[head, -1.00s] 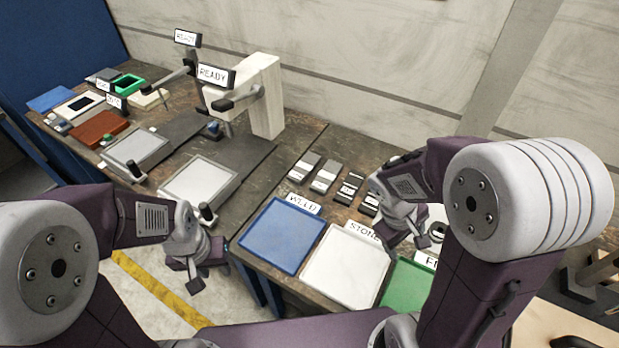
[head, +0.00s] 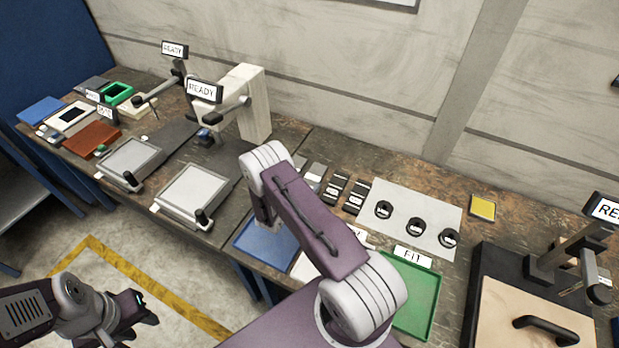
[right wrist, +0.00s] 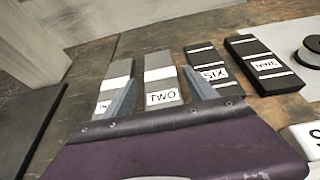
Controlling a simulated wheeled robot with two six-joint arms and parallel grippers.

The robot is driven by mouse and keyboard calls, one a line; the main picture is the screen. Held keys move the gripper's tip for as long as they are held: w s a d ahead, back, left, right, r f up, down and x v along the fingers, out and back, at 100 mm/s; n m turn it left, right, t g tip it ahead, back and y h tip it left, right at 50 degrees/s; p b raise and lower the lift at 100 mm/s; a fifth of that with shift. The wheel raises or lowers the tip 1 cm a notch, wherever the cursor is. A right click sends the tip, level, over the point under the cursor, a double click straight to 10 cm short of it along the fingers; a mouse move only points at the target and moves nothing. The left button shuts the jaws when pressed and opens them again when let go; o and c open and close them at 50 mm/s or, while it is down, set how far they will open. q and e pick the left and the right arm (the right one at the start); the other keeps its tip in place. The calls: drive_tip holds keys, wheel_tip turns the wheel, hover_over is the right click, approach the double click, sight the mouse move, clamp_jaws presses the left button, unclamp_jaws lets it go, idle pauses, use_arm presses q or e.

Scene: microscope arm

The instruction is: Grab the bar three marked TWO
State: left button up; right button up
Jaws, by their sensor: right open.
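The bar marked TWO (right wrist: 163,72) is grey with a white band. In the right wrist view it stands second from the left in a row of bars. My right gripper (right wrist: 160,78) is open, with one finger on each side of that bar in the picture. I cannot tell whether the fingers touch it or are still above it. In the head view the bar shows in part (head: 316,174) behind my right arm, which hides the right gripper. My left gripper (head: 138,308) hangs at the lower left, away from the table; its jaws are unclear.
A grey bar (right wrist: 112,88) lies left of TWO; a dark bar marked SIX (right wrist: 206,72) and another dark bar (right wrist: 262,66) lie close on the right. A white sheet with black rings (head: 410,205), a green FIT tray (head: 425,285) and a blue tray (head: 262,238) are nearby.

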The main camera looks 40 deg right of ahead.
sight(315, 174)
drive_tip(key=p+x, duration=0.1)
drive_tip(key=x, duration=0.6)
drive_tip(key=shift+w+d, duration=0.2)
drive_tip(key=shift+w, duration=0.05)
clamp_jaws()
drive_tip(key=shift+w+r, duration=0.1)
